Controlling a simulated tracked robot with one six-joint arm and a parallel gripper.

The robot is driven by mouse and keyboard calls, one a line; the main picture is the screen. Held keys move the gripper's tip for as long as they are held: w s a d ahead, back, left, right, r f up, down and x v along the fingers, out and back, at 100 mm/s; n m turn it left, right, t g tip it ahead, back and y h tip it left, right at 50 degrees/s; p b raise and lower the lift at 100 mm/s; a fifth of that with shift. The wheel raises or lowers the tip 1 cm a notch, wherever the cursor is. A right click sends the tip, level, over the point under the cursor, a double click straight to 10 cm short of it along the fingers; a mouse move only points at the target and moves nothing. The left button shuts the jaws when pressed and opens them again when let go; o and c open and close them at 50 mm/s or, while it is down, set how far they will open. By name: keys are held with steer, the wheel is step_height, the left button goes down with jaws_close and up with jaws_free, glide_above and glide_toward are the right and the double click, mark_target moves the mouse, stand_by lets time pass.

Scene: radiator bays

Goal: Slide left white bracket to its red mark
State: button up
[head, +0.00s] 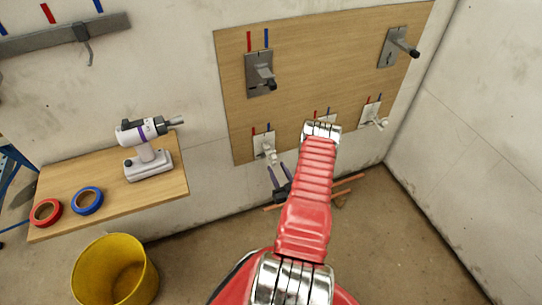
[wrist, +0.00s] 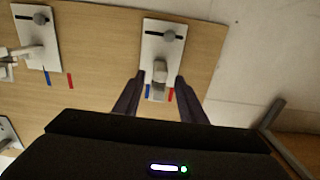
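The left white bracket (head: 264,145) is at the lower left of the wooden board, a pale plate with a jutting arm. In the wrist view, the left white bracket (wrist: 164,50) has a dark slot and round grey knob. Its red mark (head: 254,131) is left of its blue mark (head: 268,127). The wrist view is turned over, with the red mark (wrist: 171,95) right of the blue mark (wrist: 147,90). My gripper (head: 279,175) is just below the bracket. In the wrist view my gripper (wrist: 159,80) is open, its fingers either side of the jutting arm with visible gaps.
A middle white bracket (head: 327,120), partly behind my arm, and a right white bracket (head: 371,113) share the board (head: 325,70). Grey brackets (head: 262,80) (head: 393,48) are above. A shelf (head: 165,189) with a drill and tape rolls stands left, above a yellow bucket (head: 115,275).

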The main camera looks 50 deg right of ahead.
mark_target(270, 156)
steer(key=x, duration=0.8)
steer(key=shift+w+d, duration=0.15)
steer(key=shift+w, duration=0.15)
steer(key=shift+c, duration=0.5)
jaws_close()
